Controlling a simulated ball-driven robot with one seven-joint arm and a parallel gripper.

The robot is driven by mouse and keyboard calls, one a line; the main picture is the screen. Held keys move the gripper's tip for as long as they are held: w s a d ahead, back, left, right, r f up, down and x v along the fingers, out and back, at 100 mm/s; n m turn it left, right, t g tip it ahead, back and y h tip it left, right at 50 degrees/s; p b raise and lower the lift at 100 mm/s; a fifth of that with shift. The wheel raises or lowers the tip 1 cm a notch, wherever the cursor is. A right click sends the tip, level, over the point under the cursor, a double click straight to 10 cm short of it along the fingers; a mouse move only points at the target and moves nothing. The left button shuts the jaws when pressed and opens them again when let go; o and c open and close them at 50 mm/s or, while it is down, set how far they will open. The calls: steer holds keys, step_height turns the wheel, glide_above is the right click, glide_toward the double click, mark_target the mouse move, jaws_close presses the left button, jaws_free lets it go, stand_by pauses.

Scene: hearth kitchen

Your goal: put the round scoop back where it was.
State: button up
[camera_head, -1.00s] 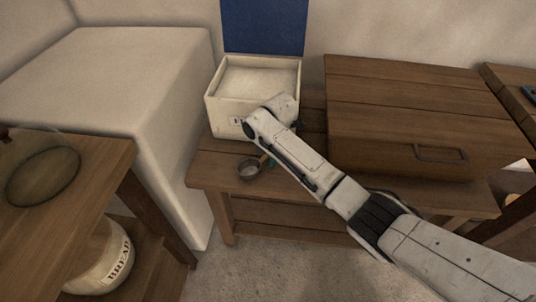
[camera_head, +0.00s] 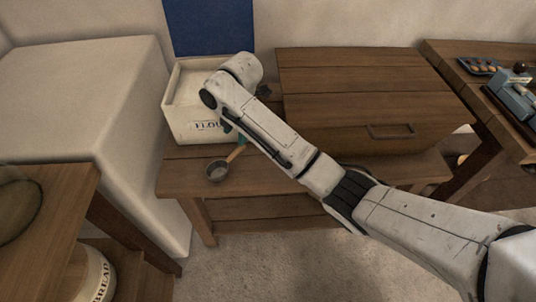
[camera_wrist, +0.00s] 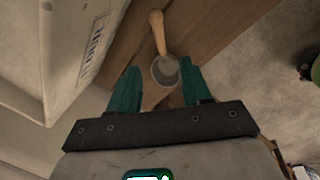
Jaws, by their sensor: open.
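The round scoop (camera_head: 217,171), a grey metal cup with a light wooden handle, is at the front left of the low wooden bench, in front of the flour bin (camera_head: 185,97). The bin is cream, lettered, with its blue lid standing open. My gripper (camera_head: 235,133) is near the handle end in the head view, partly hidden by my arm. In the wrist view my gripper (camera_wrist: 160,66) is open, its green fingers apart. The scoop's cup (camera_wrist: 165,77) shows between them, the handle pointing away. I cannot tell the height gap. Nothing is held.
A wooden box (camera_head: 370,100) with a dark handle stands on the bench (camera_head: 270,210) right of the bin. A pale block (camera_head: 85,100) stands left. A wooden table (camera_head: 45,215) is at front left, with a bread crock (camera_head: 97,275) below. Another table (camera_head: 440,62) is at right.

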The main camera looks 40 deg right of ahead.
steer(key=s+a+f+m+y, duration=0.1)
steer(key=s+a+f+m, duration=0.35)
steer(key=s, duration=0.35)
steer(key=s+a+f+m+y, duration=0.1)
steer(key=s+a+f+m, duration=0.35)
steer(key=s, duration=0.45)
steer(key=s+d+m+h, duration=0.1)
steer(key=s+d+m, duration=0.1)
steer(key=s, duration=0.5)
steer(key=s+d+f+m+h, duration=0.1)
steer(key=s+d+m, duration=0.2)
steer(key=s+m, duration=0.2)
steer(key=s+d+m+g, duration=0.1)
steer(key=s+d+m, duration=0.2)
steer(key=s, duration=0.7)
steer(key=shift+d+f+m+h, duration=0.3)
steer(key=shift+m+h, duration=0.1)
steer(key=shift+m, duration=0.3)
steer(key=shift+a, duration=0.2)
steer(key=shift+c, duration=0.5)
